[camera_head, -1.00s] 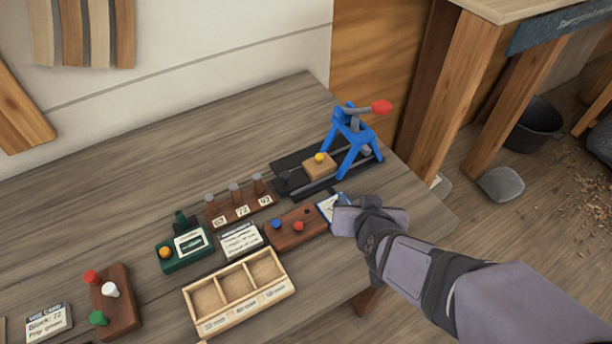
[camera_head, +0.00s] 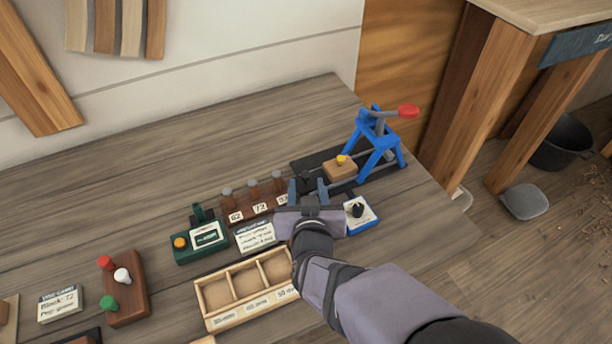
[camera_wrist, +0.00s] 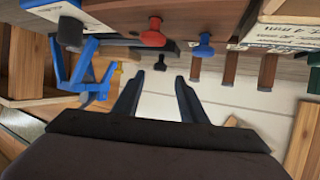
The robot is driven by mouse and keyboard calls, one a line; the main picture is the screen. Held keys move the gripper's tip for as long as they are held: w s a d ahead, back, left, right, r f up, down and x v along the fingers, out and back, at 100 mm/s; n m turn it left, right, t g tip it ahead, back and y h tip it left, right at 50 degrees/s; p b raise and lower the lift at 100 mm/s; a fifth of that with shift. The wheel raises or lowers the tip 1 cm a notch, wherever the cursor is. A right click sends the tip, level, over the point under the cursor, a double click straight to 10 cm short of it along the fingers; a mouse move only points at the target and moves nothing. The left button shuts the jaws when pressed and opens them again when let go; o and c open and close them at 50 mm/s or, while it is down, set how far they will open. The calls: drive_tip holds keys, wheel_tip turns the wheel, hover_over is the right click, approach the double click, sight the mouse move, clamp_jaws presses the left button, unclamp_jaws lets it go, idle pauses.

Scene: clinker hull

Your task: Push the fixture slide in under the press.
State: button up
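The blue press (camera_head: 378,143) with a red-tipped lever stands at the bench's right end; it also shows in the wrist view (camera_wrist: 82,72). The fixture slide, a wooden block (camera_head: 339,172) with a yellow peg on top, sits on the rails just left of the press frame. A dark knob (camera_head: 305,180) stands at the rails' left end; in the wrist view it (camera_wrist: 160,63) appears between and beyond my fingertips. My gripper (camera_head: 308,186) is open and empty near this knob, left of the block. Whether a finger touches the knob cannot be told.
A rack of numbered pegs (camera_head: 254,202) stands left of my gripper. A green device (camera_head: 201,243), a three-compartment tray (camera_head: 249,313) and a white-blue card with a black knob (camera_head: 361,216) lie nearby. The bench behind the rack is clear.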

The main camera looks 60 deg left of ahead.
sight(306, 175)
drive_tip(key=shift+p+x, duration=0.55)
drive_tip(key=shift+x, duration=2)
clamp_jaws()
